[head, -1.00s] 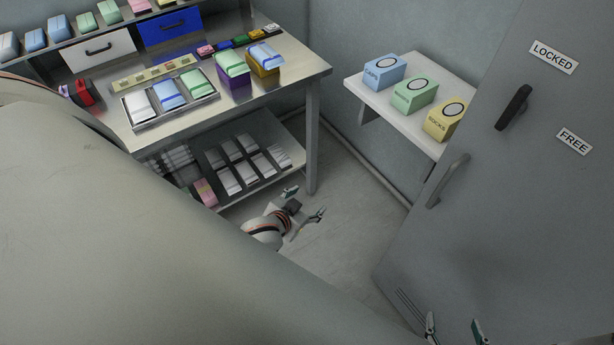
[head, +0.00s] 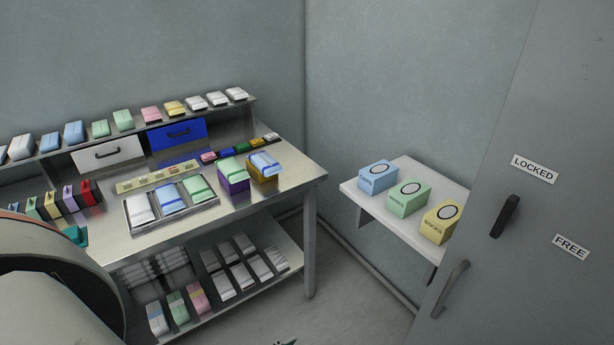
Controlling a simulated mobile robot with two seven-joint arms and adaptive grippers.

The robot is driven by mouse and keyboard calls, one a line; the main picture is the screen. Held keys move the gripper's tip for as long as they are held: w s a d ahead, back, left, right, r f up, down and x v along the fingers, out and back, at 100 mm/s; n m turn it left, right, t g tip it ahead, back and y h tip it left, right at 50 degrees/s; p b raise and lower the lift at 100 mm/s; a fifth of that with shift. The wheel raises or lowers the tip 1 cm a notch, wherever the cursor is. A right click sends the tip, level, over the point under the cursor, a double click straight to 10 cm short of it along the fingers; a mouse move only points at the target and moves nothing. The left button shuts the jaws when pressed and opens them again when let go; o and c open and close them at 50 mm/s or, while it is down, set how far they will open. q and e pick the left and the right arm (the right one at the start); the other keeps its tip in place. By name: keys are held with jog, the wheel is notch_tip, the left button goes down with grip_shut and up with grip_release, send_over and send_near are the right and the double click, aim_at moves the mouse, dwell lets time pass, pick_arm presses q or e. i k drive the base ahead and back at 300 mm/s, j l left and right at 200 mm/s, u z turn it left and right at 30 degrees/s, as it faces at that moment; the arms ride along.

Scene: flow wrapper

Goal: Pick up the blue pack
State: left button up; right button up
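Several blue packs are in view. One blue pack (head: 172,199) lies in the steel tray (head: 156,225) on the bench, between a white pack (head: 140,208) and a green pack (head: 197,188). Another blue pack (head: 265,162) lies on top of a brown box (head: 263,176) at the bench's right. Only a small fingertip of what seems my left gripper (head: 287,343) shows at the bottom edge, well below the bench top. My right gripper is out of view.
A purple box (head: 234,183) with a green pack stands beside the brown box. A side shelf (head: 392,218) holds blue, green and yellow boxes. A grey cabinet door (head: 530,100) fills the right. My own arm covers the lower left. Floor before the bench is bare.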

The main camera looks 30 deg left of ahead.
aim_at(266, 164)
jog(key=u, duration=1.25)
